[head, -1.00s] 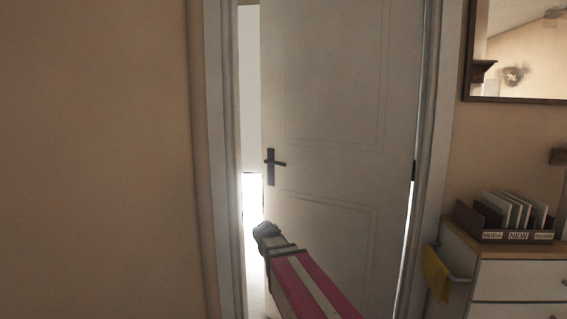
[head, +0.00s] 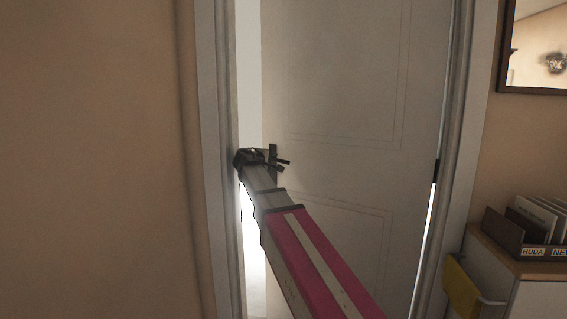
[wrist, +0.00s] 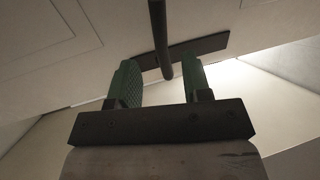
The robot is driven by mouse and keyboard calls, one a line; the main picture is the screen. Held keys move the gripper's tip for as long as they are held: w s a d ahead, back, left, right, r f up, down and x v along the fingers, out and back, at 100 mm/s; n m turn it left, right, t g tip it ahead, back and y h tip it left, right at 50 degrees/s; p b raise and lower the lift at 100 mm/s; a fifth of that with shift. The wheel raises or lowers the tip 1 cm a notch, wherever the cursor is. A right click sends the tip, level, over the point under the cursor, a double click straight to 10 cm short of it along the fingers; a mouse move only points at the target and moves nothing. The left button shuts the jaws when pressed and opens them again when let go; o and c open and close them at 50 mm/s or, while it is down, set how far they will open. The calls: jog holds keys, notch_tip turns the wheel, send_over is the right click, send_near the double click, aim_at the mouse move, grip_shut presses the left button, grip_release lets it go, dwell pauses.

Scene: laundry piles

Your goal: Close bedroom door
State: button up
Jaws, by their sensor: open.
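The white panelled bedroom door (head: 330,150) stands ajar, with a bright gap between its left edge and the frame. Its dark lever handle (head: 273,165) is partly hidden behind my gripper (head: 262,156) in the head view. In the wrist view the handle's dark bar (wrist: 160,45) reaches down between the two green fingers of my gripper (wrist: 162,85), with its dark backplate (wrist: 195,52) just beyond. The fingers are apart, one on each side of the bar. I cannot tell whether either finger touches it.
The white door frame (head: 212,190) and a beige wall (head: 95,160) are close on the left. On the right stand a white cabinet (head: 540,300) with a box of files (head: 530,228), a yellow cloth (head: 461,289) and a framed mirror or picture (head: 540,50).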

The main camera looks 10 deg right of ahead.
aim_at(280, 161)
jog(key=x, duration=0.9)
jog(key=shift+w, duration=0.15)
jog(key=shift+f, duration=0.1)
grip_shut()
